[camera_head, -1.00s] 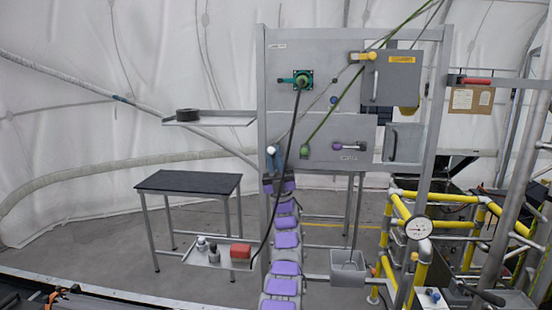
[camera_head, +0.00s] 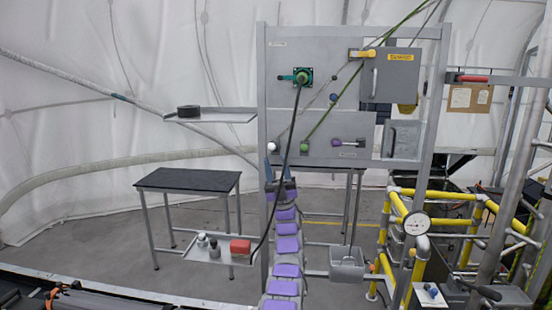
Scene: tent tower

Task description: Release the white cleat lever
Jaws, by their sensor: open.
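The white cleat lever (camera_head: 272,147) shows as a small white knob at the lower left of the grey panel (camera_head: 320,120). A thin grey line runs from it up and to the right. My gripper (camera_head: 279,168) is just below the knob. Its two blue-grey fingers are spread apart, with nothing seen between them. The white knob looks clear of the fingers. The lever's handle and exact tilt are too small to tell.
A green knob (camera_head: 305,149) with a green rope and a purple lever (camera_head: 348,142) sit to the right. A black cable hangs from a teal fitting (camera_head: 301,77) and passes close to my gripper. A dark table (camera_head: 187,180) stands at left.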

